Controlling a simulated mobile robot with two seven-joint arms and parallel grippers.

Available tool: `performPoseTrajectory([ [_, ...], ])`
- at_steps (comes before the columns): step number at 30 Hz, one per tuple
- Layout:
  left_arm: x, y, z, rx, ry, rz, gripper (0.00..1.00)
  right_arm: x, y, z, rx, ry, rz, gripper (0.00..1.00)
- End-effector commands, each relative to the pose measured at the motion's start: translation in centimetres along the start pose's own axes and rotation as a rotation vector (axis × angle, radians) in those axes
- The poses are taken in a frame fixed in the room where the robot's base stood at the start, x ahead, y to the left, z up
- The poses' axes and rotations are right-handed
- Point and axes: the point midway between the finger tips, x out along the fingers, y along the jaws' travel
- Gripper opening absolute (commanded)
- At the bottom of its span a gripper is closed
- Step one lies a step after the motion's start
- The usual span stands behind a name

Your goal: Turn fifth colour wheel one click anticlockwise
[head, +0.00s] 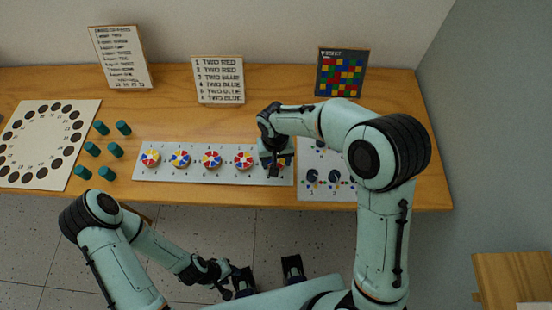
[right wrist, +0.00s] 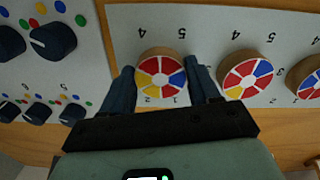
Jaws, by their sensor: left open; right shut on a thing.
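A pale strip (head: 197,176) with a row of colour wheels lies along the front of the wooden table. The fifth colour wheel (right wrist: 160,78), at the strip's right end, has red, yellow, blue and white sectors. My right gripper (right wrist: 162,84) is shut on its rim, one finger on each side. In the head view my right gripper (head: 272,166) hides most of this wheel. The fourth wheel (head: 243,160) is close on its left and also shows in the right wrist view (right wrist: 247,75). My left gripper (head: 267,277) is open and empty, low in front of the table.
A panel of dark knobs (head: 314,190) lies just right of the strip. Green pegs (head: 109,173) and a board with a ring of holes (head: 50,170) are at the left. A framed written card (head: 219,80) stands behind, beside a colour-grid board (head: 340,73).

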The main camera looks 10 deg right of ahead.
Motion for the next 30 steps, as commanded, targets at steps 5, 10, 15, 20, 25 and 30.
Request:
performPoseTrajectory([
  [5,-0.02,0.01,0.0,0.0,0.0,0.0,0.43,-0.08,0.07,-0.02,-0.082,0.002,0.0,0.3],
  [10,-0.06,0.03,-0.01,0.0,0.0,0.0,0.43,-0.11,0.13,-0.04,-0.212,0.005,0.0,0.3],
  [15,-0.16,0.07,-0.03,0.0,0.001,0.0,0.43,-0.13,0.22,-0.07,-0.371,0.009,0.0,0.3],
  [20,-0.31,0.13,-0.06,0.001,0.001,0.0,0.43,-0.16,0.26,-0.09,-0.523,0.012,0.0,0.3],
  [25,-0.51,0.22,-0.1,0.001,0.002,0.001,0.43,-0.18,0.3,-0.12,-0.672,0.015,0.0,0.3],
  [30,-0.73,0.31,-0.14,0.001,0.003,0.001,0.43,-0.18,0.37,-0.15,-0.794,0.017,0.001,0.3],
])
